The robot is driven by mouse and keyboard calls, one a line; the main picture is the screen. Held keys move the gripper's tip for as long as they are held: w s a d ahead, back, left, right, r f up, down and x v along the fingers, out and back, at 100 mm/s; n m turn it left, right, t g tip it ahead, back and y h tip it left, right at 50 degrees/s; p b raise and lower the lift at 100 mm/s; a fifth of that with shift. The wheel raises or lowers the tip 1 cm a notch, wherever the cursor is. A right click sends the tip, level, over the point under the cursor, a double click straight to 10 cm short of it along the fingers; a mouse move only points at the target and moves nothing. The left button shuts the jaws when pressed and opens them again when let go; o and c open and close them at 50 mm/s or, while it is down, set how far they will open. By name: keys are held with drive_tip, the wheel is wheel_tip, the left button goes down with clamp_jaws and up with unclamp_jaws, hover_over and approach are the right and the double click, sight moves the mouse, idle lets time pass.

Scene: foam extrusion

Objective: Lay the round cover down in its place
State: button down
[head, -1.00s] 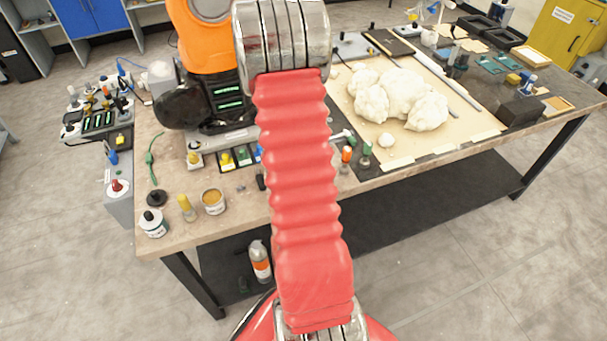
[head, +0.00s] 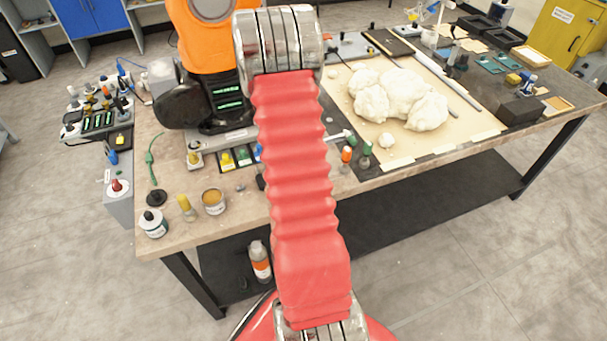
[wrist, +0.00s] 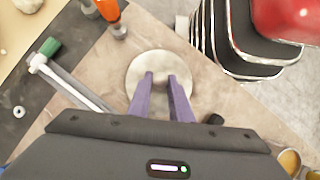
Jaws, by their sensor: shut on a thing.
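The round cover (wrist: 160,60) is a pale grey disc in the wrist view. My gripper (wrist: 161,77) has its two purple fingers over the disc's middle, tips close together, shut on it. What the tips grip is too small to make out. The disc looks flat to the camera, with the bench top (wrist: 100,50) around it; I cannot tell whether it touches the bench. In the head view my red arm hides both the gripper and the cover.
An open tin (head: 213,202) and a yellow-capped bottle (head: 187,208) stand at the bench's front left. A white foam mass (head: 400,95) lies on a board at right.

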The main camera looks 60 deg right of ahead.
drive_tip(key=shift+f, duration=0.9)
drive_tip(key=c, duration=1.5)
unclamp_jaws()
drive_tip(key=shift+c, duration=0.2)
drive_tip(key=v, duration=1.3)
drive_tip(key=shift+w+r, duration=0.15)
drive_tip(key=shift+r, duration=0.2)
drive_tip(key=shift+d, duration=0.1)
